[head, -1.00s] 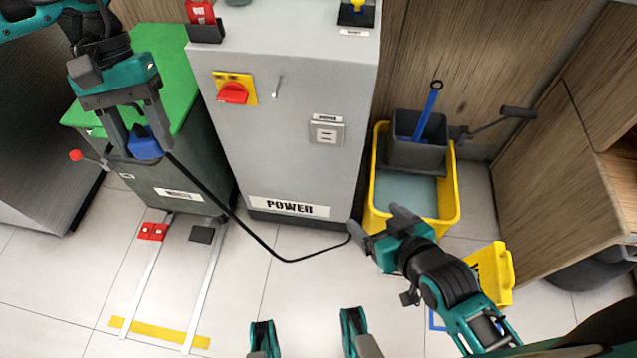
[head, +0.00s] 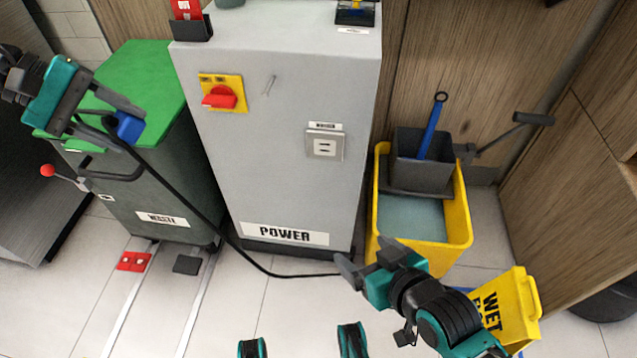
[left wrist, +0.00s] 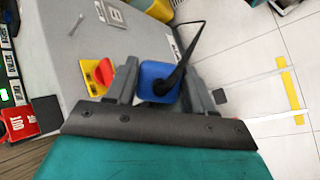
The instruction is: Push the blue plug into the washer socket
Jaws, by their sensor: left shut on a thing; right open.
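The blue plug (head: 129,127) is held between the fingers of my left gripper (head: 121,122), above the front of the green-lidded bin. The left wrist view also shows the plug (left wrist: 157,76) between both fingers, with its black cable attached. The socket (head: 324,145) is a grey plate with dark slots on the front of the grey cabinet. Its small label is too blurred to read. The plug is well left of the socket and apart from it. My right gripper (head: 364,260) is open and empty, low, right of the cabinet's base.
The cabinet (head: 275,190) marked POWER carries a red and yellow switch (head: 221,94). The black cable (head: 245,258) droops to the floor near my right gripper. The waste bin (head: 155,180) stands left. A yellow mop bucket (head: 455,220) and yellow wet-floor sign (head: 510,307) stand right.

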